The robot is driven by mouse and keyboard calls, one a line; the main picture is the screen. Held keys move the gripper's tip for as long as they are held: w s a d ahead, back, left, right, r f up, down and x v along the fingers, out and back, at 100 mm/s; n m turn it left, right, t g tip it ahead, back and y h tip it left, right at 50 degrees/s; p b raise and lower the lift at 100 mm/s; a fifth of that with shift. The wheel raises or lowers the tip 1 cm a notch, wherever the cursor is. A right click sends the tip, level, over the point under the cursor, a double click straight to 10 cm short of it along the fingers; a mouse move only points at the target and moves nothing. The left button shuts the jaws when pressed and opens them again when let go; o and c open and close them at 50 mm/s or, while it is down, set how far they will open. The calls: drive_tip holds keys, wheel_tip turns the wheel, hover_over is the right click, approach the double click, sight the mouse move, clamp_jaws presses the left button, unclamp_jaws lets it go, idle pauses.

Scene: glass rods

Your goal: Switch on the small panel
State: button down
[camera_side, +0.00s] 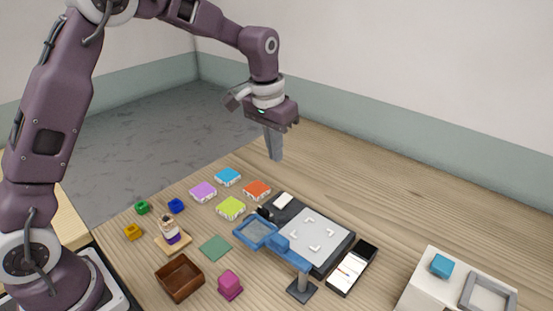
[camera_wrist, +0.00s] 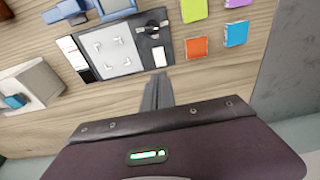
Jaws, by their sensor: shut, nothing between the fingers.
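My gripper (camera_side: 275,157) is shut and empty, pointing down above the wooden table, behind the coloured tiles. In the wrist view its fingertips (camera_wrist: 158,77) show just beside the dark device's edge. The dark device (camera_side: 343,255) has a large grey plate (camera_side: 317,240) with white corner marks, a small white panel (camera_side: 284,201) and a black knob (camera_side: 265,213). In the wrist view the white panel (camera_wrist: 158,57) lies near my fingertips, with the knob (camera_wrist: 152,28) beyond it. I cannot tell whether anything on the device is lit. A black-and-white slab (camera_side: 352,268) lies beside it.
A blue framed stand (camera_side: 255,232) overhangs the device's near side. Several coloured tiles (camera_side: 257,190) lie left of the device. A brown box (camera_side: 180,279), a magenta block (camera_side: 230,285) and small cubes lie nearer. A white box (camera_side: 430,280) stands right. Table behind the device is clear.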

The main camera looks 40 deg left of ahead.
sight(286, 197)
drive_tip(key=w+f, duration=0.1)
drive_tip(key=f, duration=0.3)
drive_tip(key=w+f, duration=0.1)
drive_tip(key=f, duration=0.4)
drive_tip(key=w+f, duration=0.1)
drive_tip(key=f, duration=0.3)
drive_tip(key=shift+w+d+f, duration=0.15)
drive_tip(key=shift+w+f, duration=0.15)
drive_tip(key=shift+f, duration=0.05)
drive_tip(key=shift+f, duration=0.25)
drive_tip(key=shift+s, duration=0.1)
